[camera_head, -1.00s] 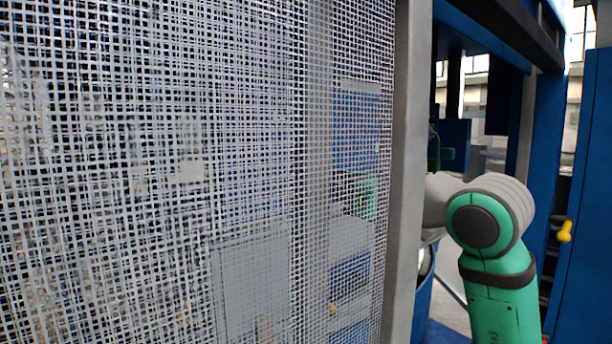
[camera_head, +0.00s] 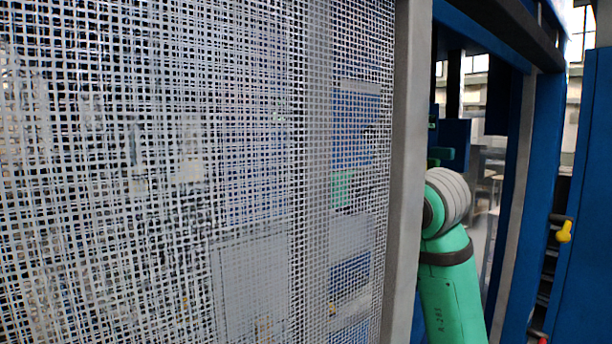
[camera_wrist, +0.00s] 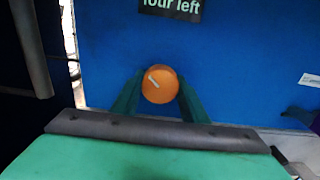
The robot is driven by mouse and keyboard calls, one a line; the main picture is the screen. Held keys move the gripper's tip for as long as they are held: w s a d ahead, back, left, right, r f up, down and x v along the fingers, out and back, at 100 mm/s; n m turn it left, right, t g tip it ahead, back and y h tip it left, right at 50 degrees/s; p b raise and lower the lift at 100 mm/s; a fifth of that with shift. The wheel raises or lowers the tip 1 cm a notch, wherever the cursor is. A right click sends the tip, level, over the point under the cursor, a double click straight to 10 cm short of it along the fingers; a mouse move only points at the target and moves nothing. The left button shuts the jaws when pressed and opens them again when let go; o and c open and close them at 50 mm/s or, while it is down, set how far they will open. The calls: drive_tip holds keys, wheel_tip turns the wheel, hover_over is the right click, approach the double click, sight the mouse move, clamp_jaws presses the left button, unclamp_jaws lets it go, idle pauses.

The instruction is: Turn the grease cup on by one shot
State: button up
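In the wrist view an orange round cap (camera_wrist: 160,85), which looks like the grease cup, stands against a blue panel (camera_wrist: 235,60). A short white mark on the cap slants up to the left. My gripper (camera_wrist: 160,82) has one green finger on each side of the cap, open around it. The gaps at the cap's edges are very small, and I cannot tell whether the fingertips touch it. A black label (camera_wrist: 170,8) above the cap shows "four left", cut by the frame's top. In the head view the gripper and the cap are hidden behind the guard and post.
A wire mesh guard (camera_head: 200,150) fills the left of the head view and ends at a grey post (camera_head: 405,170). My green arm reaches past that post. A yellow handle (camera_head: 565,231) sits on blue framing at right. A dark bar (camera_wrist: 32,50) stands left in the wrist view.

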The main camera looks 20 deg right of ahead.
drive_tip(key=shift+d, duration=0.2)
drive_tip(key=shift+a, duration=0.2)
drive_tip(key=shift+d+m, duration=0.25)
drive_tip(key=shift+m, duration=0.25)
drive_tip(key=m, duration=0.6)
drive_tip(key=shift+a, duration=0.25)
drive_tip(key=shift+m, duration=1.1)
drive_tip(key=shift+d, duration=0.15)
